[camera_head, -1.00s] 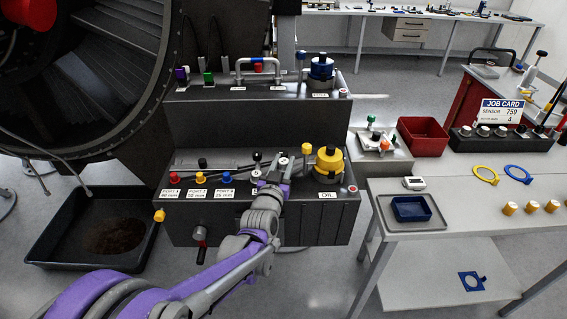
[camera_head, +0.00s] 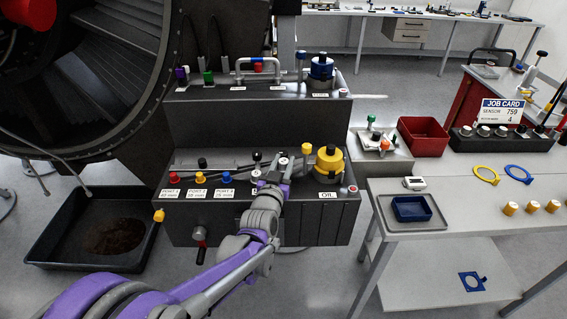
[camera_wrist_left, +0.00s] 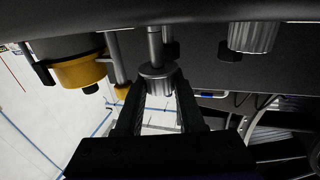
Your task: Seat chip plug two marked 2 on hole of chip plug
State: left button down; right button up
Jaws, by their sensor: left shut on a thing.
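My left gripper (camera_head: 272,180) comes up over the front of the lower dark bay box, just left of the yellow oil cap. It is shut on a grey knurled plug. In the left wrist view this plug (camera_wrist_left: 157,78) is between the two dark fingers (camera_wrist_left: 158,105), with a grey stem running on from it. No number is readable on it, so I cannot confirm that it is chip plug two. A second grey knurled part (camera_wrist_left: 253,37) is to its right, apart from the fingers. I cannot tell the chip plug hole from its surroundings. My right gripper is not in view.
The yellow oil cap (camera_head: 328,160) stands close right of my gripper. Red (camera_head: 174,178), yellow (camera_head: 200,178) and blue (camera_head: 226,179) port plugs line the box to the left. A black drip tray (camera_head: 60,262) is on the floor. The tool table (camera_head: 470,215) is at right.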

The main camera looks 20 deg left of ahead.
aim_at(283, 171)
pick_arm(q)
jog(key=shift+f+b, duration=1.05)
jog(key=shift+f, duration=0.5)
jog(key=shift+c, duration=2.2)
grip_release()
jog(key=shift+r, duration=0.15)
